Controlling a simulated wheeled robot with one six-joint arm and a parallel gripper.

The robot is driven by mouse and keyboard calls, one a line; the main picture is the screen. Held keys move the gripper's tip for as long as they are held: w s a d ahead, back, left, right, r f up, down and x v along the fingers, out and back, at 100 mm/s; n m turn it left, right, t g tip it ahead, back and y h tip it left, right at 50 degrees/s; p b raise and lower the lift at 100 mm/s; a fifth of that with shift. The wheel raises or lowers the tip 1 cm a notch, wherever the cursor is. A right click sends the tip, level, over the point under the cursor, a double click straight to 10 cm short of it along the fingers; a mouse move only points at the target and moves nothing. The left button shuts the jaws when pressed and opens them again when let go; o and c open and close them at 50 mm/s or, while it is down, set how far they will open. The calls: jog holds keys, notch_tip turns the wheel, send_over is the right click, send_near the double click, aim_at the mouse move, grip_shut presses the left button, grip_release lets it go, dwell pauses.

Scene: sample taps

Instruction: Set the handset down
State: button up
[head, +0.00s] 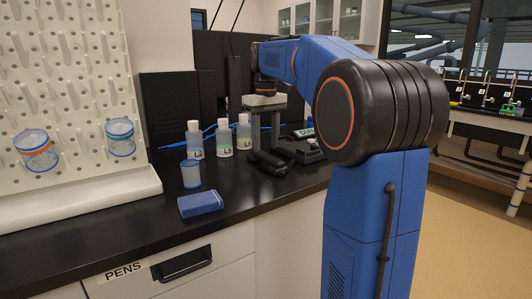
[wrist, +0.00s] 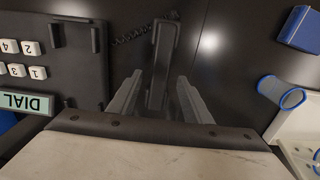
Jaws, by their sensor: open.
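The black handset (head: 268,163) lies on the dark counter just left of its phone base (head: 302,150). In the wrist view the handset (wrist: 162,55) stretches away between my fingers, with a gap visible on each side. My gripper (head: 265,140) is open and points down over the handset; it also shows in the wrist view (wrist: 159,80). The phone base (wrist: 75,60) has an empty cradle with upright prongs, numbered keys and a DIAL label (wrist: 27,103). A coiled cord (wrist: 130,36) runs from the base to the handset. The handset's near end is hidden by my gripper.
Several capped bottles (head: 224,138) stand behind and left of the handset. A blue-rimmed cup (head: 191,174) and a blue box (head: 200,203) sit closer to the front edge. A white pegboard rack (head: 75,90) stands at left. Open counter lies between the box and the handset.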

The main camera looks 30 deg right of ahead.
aim_at(266, 155)
notch_tip(266, 155, up, 7)
dwell(0.3)
dwell(0.5)
